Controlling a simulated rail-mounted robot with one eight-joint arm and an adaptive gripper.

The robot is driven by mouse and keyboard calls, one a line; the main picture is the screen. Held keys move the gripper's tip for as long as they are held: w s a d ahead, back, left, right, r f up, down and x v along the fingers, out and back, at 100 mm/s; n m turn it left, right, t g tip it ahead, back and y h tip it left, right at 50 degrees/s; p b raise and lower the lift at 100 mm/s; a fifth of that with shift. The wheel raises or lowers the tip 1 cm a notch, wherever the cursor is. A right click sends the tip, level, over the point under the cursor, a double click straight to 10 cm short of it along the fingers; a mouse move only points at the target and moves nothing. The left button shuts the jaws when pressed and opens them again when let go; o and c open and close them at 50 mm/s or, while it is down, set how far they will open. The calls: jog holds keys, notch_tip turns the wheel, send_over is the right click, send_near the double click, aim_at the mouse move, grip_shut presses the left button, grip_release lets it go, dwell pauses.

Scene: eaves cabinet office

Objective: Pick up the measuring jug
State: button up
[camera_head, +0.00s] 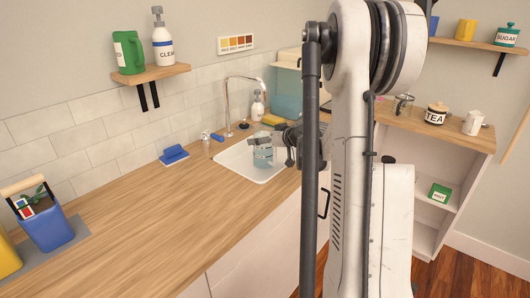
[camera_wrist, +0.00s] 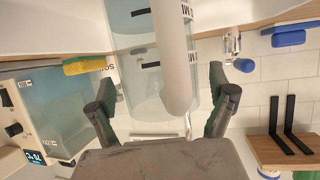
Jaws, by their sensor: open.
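The measuring jug (camera_head: 263,158) is clear and bluish with dark markings, and it stands in the white sink (camera_head: 232,160) in the head view. In the wrist view the jug (camera_wrist: 138,45) fills the upper middle, its pale rounded handle (camera_wrist: 177,60) towards me. My gripper (camera_wrist: 163,92) is open, with one dark finger on each side of the handle. The fingers do not appear closed on it. In the head view my gripper (camera_head: 284,146) is right beside the jug, partly hidden by my arm. The jug's base is hidden.
The tap (camera_head: 228,105), a soap bottle (camera_head: 257,107) and a yellow sponge (camera_head: 272,120) stand behind the sink. A blue sponge (camera_head: 173,154) lies on the wooden counter (camera_head: 140,205), left of the sink. The counter's middle is clear. A shelf (camera_head: 150,75) holds a green jug and a cleaner bottle.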

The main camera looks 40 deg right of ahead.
jog(key=shift+c, duration=0.5)
jog(key=c, duration=1.7)
jog(key=shift+c, duration=0.9)
jog(key=shift+r, duration=0.1)
